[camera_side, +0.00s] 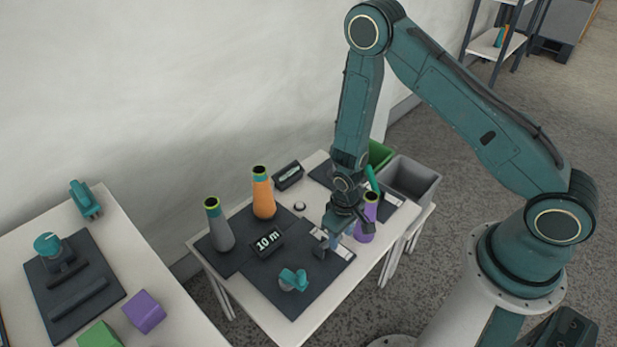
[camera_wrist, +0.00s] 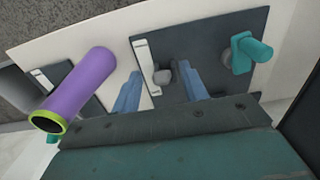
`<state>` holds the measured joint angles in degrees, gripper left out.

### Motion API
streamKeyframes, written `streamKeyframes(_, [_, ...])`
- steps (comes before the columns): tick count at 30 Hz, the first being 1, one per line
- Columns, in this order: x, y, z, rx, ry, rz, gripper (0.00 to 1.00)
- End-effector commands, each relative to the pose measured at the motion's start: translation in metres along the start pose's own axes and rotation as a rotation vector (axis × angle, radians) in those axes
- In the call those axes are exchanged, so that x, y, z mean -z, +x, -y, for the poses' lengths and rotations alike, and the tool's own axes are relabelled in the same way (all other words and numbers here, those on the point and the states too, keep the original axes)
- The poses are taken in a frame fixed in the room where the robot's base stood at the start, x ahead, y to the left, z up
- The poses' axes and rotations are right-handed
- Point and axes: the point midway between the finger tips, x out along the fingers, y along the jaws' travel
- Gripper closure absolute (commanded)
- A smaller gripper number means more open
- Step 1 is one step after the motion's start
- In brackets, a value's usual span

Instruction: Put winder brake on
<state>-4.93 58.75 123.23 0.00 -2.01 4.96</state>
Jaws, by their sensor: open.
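My gripper (camera_side: 342,222) is open and points down over the right part of a dark mat (camera_side: 275,285) on the middle table. In the wrist view its two blue-grey fingers (camera_wrist: 160,88) stand apart, with a small grey knob (camera_wrist: 163,76) between them in the picture. I cannot tell whether they touch it. A white slotted strip (camera_wrist: 147,65) lies beside the knob. A teal fitting with a round knob (camera_side: 292,280) stands on the same mat, apart from my gripper; it also shows in the wrist view (camera_wrist: 250,52). No label shows which part is the brake.
A purple cone (camera_side: 366,218) stands close by my gripper; it also shows in the wrist view (camera_wrist: 82,85). Green and grey bins (camera_side: 410,180) are behind.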

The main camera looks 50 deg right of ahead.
Motion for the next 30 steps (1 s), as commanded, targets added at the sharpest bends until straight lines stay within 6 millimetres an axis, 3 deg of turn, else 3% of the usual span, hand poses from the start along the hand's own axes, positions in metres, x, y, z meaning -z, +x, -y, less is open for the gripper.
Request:
streamKeyframes(16, [0.000,-0.046,0.000,0.000,0.000,-0.001,0.56])
streamKeyframes(30, [0.000,-0.052,0.000,0.000,0.000,0.001,0.56])
